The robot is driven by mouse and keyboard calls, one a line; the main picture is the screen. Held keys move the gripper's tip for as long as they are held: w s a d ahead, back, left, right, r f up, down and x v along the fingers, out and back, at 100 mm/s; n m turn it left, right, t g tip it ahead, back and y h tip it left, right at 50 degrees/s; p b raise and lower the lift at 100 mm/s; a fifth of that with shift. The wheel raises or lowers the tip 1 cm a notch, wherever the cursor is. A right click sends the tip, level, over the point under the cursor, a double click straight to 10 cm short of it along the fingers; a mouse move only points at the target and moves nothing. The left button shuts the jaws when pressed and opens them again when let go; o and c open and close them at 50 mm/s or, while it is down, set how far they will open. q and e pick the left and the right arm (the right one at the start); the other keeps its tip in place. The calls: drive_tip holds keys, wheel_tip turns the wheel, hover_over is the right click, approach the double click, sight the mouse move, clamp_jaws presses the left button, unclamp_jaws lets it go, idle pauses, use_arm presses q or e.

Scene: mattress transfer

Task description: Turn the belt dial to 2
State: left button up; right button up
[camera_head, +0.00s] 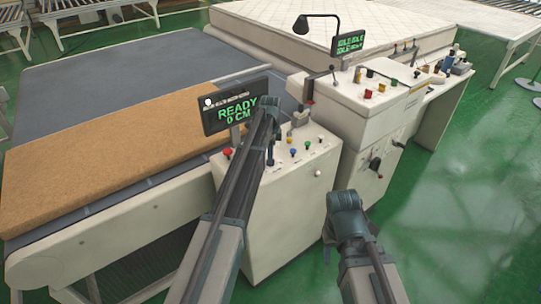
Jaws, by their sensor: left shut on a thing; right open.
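The near control console (300,195) is a cream cabinet with a sloped top. Its black screen (237,106) reads "READY" and "0 CM" in green. My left gripper (270,150) reaches over the console's top and is shut on a small control there, which seems to be the belt dial. The fingers and arm hide most of the dial, and I cannot read its setting. My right gripper (346,203) is open and empty, in front of the console's right side and apart from it.
A brown slab (100,150) lies on the grey belt at left. A second console (375,110) stands at right, with a white mattress (290,30) behind.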

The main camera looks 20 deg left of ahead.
use_arm(q)
clamp_jaws()
